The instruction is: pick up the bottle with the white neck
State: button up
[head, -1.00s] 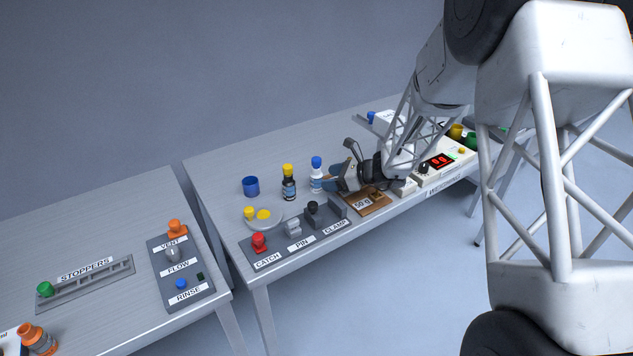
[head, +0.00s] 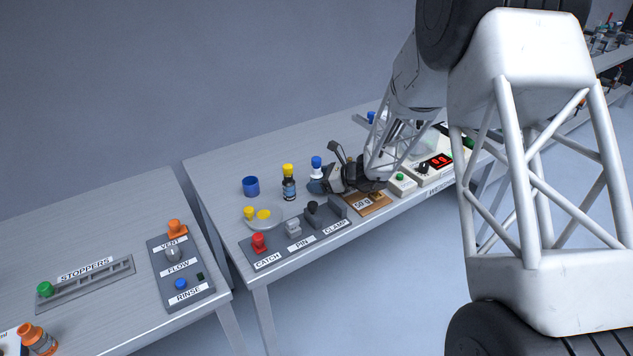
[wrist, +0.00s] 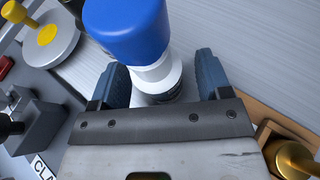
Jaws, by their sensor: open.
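The bottle with the white neck (head: 316,172) has a blue cap and stands upright on the table, left of my gripper in the head view. In the wrist view its blue cap (wrist: 130,28) and white neck (wrist: 158,74) show large. My gripper (wrist: 166,78) is open, with one blue fingertip on each side of the bottle. The fingers look apart from the neck, though contact is hard to judge. In the head view my gripper (head: 322,186) partly hides the lower bottle.
A yellow-capped dark bottle (head: 289,184) and a blue cup (head: 250,186) stand to the left. A dish (head: 273,216) with yellow items, a catch, pin and clamp panel (head: 296,240), and a brown 50 g block (head: 367,204) lie in front. The table behind is clear.

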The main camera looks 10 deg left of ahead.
aim_at(317, 159)
jog(key=shift+a, duration=0.2)
dwell(0.4)
jog(key=c, duration=1)
jog(key=shift+r, duration=0.1)
jog(key=shift+c, duration=0.2)
jog(key=shift+r, duration=4.85)
